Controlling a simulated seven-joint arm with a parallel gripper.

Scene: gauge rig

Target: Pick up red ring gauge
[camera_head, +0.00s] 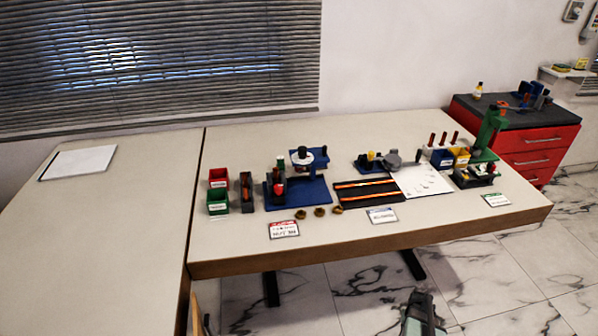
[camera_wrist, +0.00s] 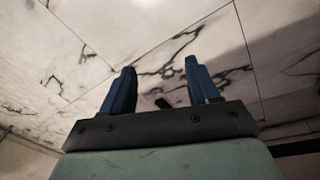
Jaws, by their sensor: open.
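I cannot clearly single out a red ring gauge; things on the table are small in the head view. A small red piece (camera_head: 279,188) shows at the left of a blue fixture (camera_head: 300,196), below a green-topped part; its shape is too small to tell. Several small brass-coloured rings or nuts (camera_head: 319,212) lie in front of that fixture. My gripper (camera_wrist: 160,64) is open in the wrist view, with two blue fingers apart and nothing between them. It points at the marble floor. In the head view only part of my arm shows, low in front of the table.
The table (camera_head: 250,150) has a wooden front edge. A red bin (camera_head: 218,174), a green bin (camera_head: 217,205) and a black striped tray (camera_head: 367,190) stand on it. A green stand (camera_head: 490,130) is at the right. The table's left part is mostly clear.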

